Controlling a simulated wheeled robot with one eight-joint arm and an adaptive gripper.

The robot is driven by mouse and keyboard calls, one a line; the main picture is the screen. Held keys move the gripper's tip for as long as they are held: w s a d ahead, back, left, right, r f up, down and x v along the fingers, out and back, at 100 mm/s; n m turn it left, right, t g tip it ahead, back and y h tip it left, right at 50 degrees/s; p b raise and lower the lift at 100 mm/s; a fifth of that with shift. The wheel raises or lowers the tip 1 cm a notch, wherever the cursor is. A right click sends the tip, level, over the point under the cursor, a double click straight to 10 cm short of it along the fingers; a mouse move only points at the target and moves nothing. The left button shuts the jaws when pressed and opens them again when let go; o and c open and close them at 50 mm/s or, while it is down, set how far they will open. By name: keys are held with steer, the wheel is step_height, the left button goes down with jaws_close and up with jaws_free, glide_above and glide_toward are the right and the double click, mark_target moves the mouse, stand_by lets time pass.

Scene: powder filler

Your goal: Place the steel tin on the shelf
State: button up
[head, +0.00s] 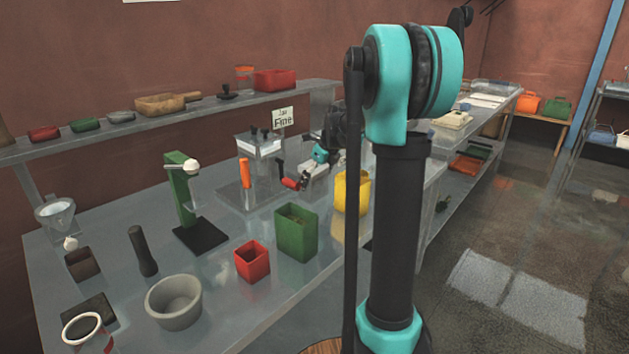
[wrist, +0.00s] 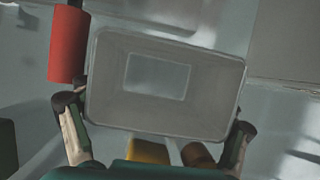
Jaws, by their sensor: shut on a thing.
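The steel tin (wrist: 168,118) is a grey, open rectangular box. It fills the middle of the wrist view, its empty inside facing the camera. My gripper (wrist: 156,116) is shut on it, with one finger at its left side and one at its right. In the head view my gripper (head: 321,156) is over the far part of the bench, partly behind my arm; I cannot clearly tell the tin from the pale things there. A long grey shelf (head: 150,128) runs along the wall behind the bench.
The shelf holds small trays, a wooden scoop (head: 160,103) and a red bin (head: 275,80). On the bench (head: 215,270) stand a green stand (head: 180,190), a green bin (head: 296,232), a red cup (head: 252,262) and a yellow container (head: 351,193). A red cylinder (wrist: 68,45) is close left of the tin.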

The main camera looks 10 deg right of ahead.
steer(key=o, duration=1.3)
